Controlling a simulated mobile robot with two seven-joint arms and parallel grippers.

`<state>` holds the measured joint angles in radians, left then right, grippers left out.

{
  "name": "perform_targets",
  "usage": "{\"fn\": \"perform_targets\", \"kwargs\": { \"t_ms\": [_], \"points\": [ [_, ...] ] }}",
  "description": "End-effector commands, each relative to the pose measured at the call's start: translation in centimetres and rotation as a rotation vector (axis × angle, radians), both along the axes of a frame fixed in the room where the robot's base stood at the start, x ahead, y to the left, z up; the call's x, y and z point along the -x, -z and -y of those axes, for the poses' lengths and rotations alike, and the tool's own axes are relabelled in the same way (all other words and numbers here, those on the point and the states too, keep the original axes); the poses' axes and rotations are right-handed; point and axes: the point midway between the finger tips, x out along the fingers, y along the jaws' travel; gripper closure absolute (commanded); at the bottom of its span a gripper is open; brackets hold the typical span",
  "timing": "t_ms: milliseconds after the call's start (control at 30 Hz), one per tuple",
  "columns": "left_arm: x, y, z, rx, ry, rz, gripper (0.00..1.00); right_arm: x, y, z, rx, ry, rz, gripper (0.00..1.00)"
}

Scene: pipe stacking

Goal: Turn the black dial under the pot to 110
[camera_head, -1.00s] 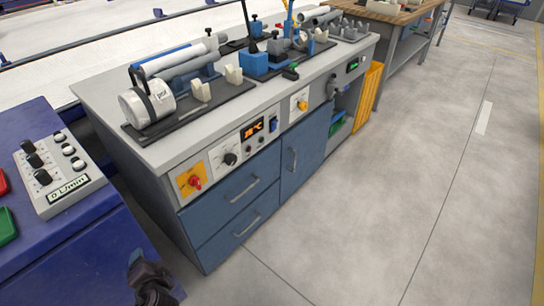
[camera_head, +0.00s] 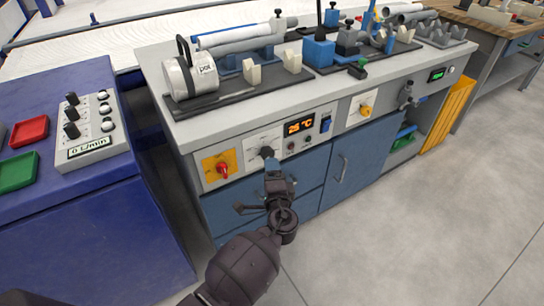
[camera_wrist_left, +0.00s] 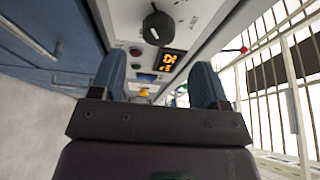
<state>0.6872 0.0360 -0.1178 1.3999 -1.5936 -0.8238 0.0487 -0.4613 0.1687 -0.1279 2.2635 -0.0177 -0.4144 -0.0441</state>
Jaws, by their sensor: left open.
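The pot (camera_head: 190,77) is a white cylinder with a black handle and a "pot" label, lying on a dark tray on the workbench. The black dial (camera_head: 267,152) sits on a white plate on the bench front below it, left of an orange display (camera_head: 299,126) that reads about 25 °C. In the left wrist view the dial (camera_wrist_left: 158,27) is ahead, beyond the fingertips. My left gripper (camera_head: 273,167) is in front of the panel, just below the dial. In the left wrist view its blue fingers (camera_wrist_left: 160,82) are apart with nothing between them. My right gripper is not in view.
A red knob on a yellow plate (camera_head: 222,169) is left of the dial. A blue switch (camera_head: 326,123) and another yellow knob (camera_head: 365,111) are to its right. Blue drawers and a door (camera_head: 365,155) lie below. A blue cabinet with a control box (camera_head: 90,130) stands at left.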

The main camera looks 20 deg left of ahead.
Motion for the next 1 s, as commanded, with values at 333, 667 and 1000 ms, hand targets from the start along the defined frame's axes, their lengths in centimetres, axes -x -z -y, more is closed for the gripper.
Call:
{"fn": "perform_targets", "kwargs": {
  "t_ms": [333, 667, 1000],
  "points": [
    [-4.8, 0.3, -2.7, 0.001, 0.001, -0.004, 0.31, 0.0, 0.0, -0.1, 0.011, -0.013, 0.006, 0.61],
    [-6.3, 0.2, -3.6, 0.003, 0.000, -0.003, 0.31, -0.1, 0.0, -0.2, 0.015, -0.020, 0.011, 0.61],
    [-6.3, 0.1, -3.6, 0.002, 0.000, -0.002, 0.51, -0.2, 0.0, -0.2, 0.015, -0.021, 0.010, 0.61]
  ]
}}
